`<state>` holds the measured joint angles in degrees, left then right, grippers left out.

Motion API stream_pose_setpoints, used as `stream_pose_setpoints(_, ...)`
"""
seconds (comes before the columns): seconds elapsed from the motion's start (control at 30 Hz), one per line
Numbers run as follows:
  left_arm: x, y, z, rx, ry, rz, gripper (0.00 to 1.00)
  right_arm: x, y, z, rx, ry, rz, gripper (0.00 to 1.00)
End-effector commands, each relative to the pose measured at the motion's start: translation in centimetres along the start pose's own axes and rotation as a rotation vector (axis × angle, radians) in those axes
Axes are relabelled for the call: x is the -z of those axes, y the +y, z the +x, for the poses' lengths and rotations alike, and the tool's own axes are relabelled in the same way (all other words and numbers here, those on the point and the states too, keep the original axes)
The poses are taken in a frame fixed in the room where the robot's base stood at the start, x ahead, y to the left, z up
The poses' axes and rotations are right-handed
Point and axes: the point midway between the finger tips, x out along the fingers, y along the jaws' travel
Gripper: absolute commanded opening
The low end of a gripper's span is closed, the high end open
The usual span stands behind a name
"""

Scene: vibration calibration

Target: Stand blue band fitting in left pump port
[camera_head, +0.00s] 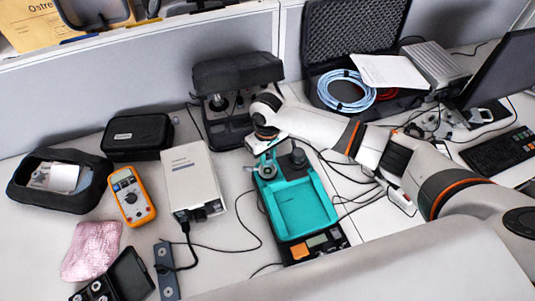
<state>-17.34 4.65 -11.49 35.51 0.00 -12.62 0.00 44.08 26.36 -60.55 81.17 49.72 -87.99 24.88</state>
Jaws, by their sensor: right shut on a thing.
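The teal pump (300,212) lies on the desk near the middle of the head view. Two round dark-grey parts stand at its far end, a left one (265,171) and a right one (294,160). My right gripper (259,149) reaches in from the right and is just above and behind the left one. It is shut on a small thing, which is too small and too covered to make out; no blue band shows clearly. Whether that thing touches the left port I cannot tell. My left gripper is not in view.
A black instrument (238,85) stands close behind the gripper. A white box (190,178), an orange multimeter (132,195) and a black pouch (137,134) are to the left. An open foam-lined case (350,40) is behind. Loose cables run around the pump.

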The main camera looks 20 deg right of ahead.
Motion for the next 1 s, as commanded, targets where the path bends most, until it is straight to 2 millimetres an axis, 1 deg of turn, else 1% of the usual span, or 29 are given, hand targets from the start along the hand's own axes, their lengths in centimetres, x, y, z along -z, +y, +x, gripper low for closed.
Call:
stream_pose_setpoints(0.03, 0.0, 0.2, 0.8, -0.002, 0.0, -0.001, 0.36, 0.0, 0.0, 0.7, 0.001, -0.001, 0.0, 0.01)
stream_pose_setpoints(0.33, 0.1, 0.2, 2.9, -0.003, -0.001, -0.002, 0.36, 0.0, -0.1, 2.4, 0.001, -0.002, 0.001, 0.01)
stream_pose_setpoints(0.4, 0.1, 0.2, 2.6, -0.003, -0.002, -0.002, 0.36, 0.0, 0.0, 2.6, 0.0, 0.0, 0.001, 0.01)
stream_pose_setpoints(0.63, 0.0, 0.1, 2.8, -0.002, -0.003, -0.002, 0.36, -0.1, 0.0, 3.6, -0.001, -0.001, 0.0, 0.01)
stream_pose_setpoints(1.0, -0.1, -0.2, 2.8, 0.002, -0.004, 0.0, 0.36, -0.1, 0.0, 3.7, 0.0, -0.001, 0.0, 0.01)
